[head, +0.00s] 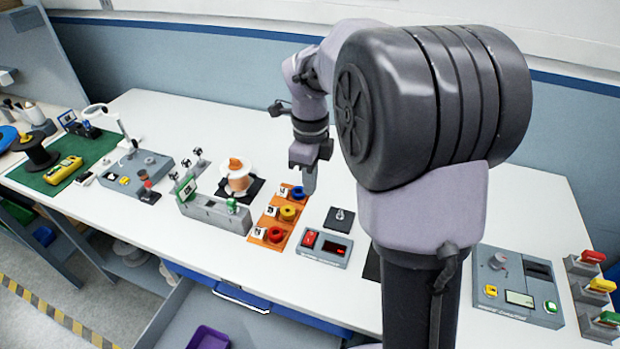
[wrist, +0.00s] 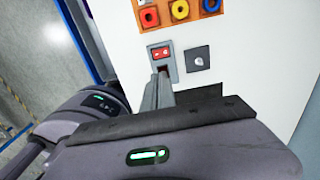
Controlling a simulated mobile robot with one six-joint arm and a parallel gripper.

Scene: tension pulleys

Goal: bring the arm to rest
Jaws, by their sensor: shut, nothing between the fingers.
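My gripper (head: 309,188) points down over the white table, just right of an orange tray (head: 261,222), with its fingers together and empty. In the wrist view the closed fingers of my gripper (wrist: 162,74) overlap the lower part of a grey box with red switches. My arm reaches in from the right of the head view and is bent, its large joint blocking part of the table behind it. The tray holds a blue pulley (head: 298,192), a yellow pulley (head: 288,212) and a red pulley (head: 276,235).
The grey box with red switches (head: 337,254) and a dark square plate (head: 340,219) stand close to my gripper. A copper-coloured spool (head: 238,181) stands left of it. A grey panel (head: 520,299) is at the right.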

